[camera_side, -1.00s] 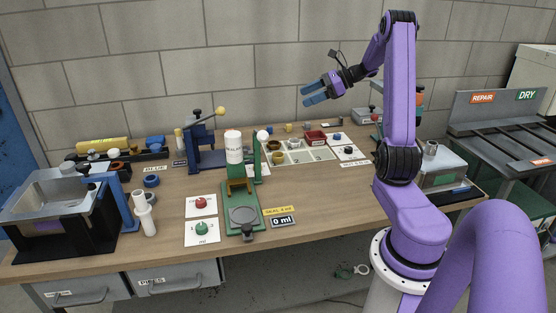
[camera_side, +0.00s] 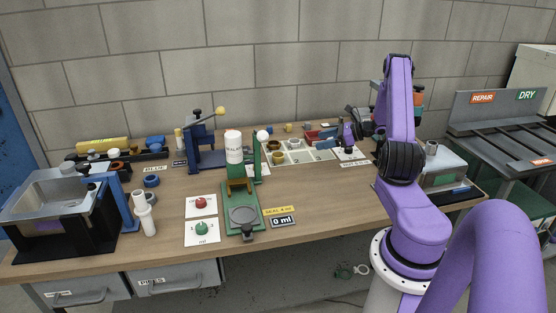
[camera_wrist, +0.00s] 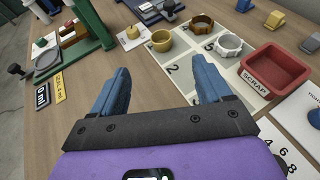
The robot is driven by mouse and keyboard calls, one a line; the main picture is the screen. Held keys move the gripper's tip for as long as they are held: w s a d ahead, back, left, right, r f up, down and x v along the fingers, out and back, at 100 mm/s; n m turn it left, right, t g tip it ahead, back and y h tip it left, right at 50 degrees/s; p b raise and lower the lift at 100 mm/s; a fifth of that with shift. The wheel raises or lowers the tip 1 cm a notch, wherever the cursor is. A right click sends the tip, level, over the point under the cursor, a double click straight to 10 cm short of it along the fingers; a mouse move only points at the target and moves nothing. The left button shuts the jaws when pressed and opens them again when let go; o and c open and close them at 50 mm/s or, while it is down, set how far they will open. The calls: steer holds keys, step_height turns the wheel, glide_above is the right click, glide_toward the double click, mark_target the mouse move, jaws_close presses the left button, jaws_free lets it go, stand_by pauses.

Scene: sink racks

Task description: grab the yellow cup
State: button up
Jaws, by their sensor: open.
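A small yellow cup (camera_wrist: 161,41) stands at the near left edge of a white numbered grid in the wrist view. In the side view it shows as a small yellow shape (camera_side: 279,157) at the front left of the grid. My gripper (camera_wrist: 163,68) is open and empty, its two blue fingers spread apart. The cup lies ahead of the fingers, roughly centred between them in the picture and not between the jaws. In the side view my gripper (camera_side: 322,136) is low over the right part of the bench, right of the cup, fingers pointing left.
A brass ring (camera_wrist: 201,22) and a pale ring (camera_wrist: 228,45) sit on the grid (camera_wrist: 183,70) near the cup. A red scrap tray (camera_wrist: 275,70) is to their right. A green stand (camera_wrist: 93,25) rises on the left.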

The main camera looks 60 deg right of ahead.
steer(key=f, duration=0.1)
glide_toward(282, 161)
steer(key=w, duration=0.3)
steer(key=w+r, duration=0.1)
steer(key=w, duration=0.1)
steer(key=shift+a, duration=0.2)
steer(key=shift+f+x, duration=0.25)
steer(key=shift+x, duration=2.45)
steer(key=shift+s, duration=0.1)
steer(key=c, duration=1.1)
